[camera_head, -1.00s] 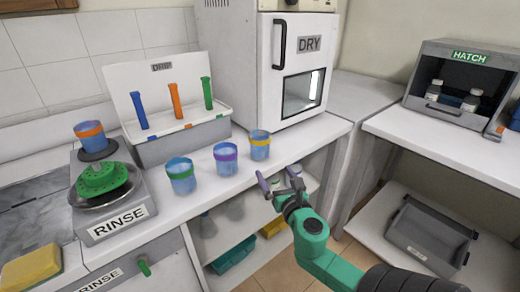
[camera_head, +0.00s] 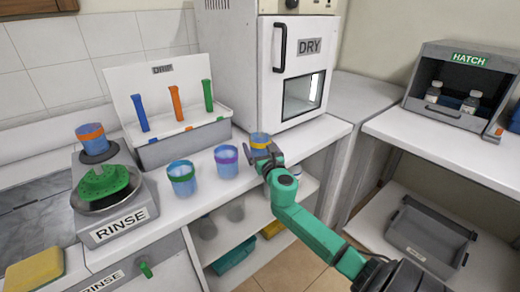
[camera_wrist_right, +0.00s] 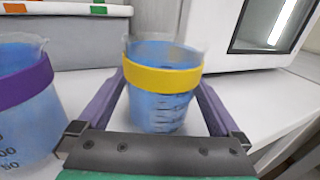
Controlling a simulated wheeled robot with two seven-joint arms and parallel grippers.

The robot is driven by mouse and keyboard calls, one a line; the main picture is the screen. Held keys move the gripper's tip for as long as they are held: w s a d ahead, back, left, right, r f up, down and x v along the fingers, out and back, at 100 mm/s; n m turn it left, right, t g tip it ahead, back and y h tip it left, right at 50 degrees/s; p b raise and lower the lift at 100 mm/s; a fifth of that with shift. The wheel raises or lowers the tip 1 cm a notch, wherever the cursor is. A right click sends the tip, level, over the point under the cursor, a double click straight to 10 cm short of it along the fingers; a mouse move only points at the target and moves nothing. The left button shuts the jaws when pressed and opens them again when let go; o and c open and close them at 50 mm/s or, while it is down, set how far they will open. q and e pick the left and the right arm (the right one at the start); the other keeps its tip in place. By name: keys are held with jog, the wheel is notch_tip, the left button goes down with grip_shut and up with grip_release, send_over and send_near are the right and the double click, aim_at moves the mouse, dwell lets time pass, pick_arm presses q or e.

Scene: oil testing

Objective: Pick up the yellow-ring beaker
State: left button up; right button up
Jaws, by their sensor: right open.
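The yellow-ring beaker (camera_head: 260,140) stands on the counter in front of the DRY oven, partly hidden by my right gripper in the head view. It is a clear beaker with blue contents and a yellow band; in the right wrist view the yellow-ring beaker (camera_wrist_right: 162,85) is upright at the centre. My right gripper (camera_head: 261,158) is open. In the right wrist view the fingers of my right gripper (camera_wrist_right: 160,105) lie on either side of the beaker, with a gap visible at least on the right. My left gripper is not in view.
The purple-ring beaker (camera_head: 226,162) stands close to the left; it also shows in the wrist view (camera_wrist_right: 24,100). A green-ring beaker (camera_head: 181,178) is further left. The DRY oven (camera_head: 262,75) and DRIP rack (camera_head: 180,145) stand behind. An orange-ring beaker (camera_head: 92,138) sits on the RINSE unit.

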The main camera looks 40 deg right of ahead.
jog(key=shift+s+r, duration=0.1)
jog(key=shift+r, duration=0.05)
jog(key=c, duration=1.2)
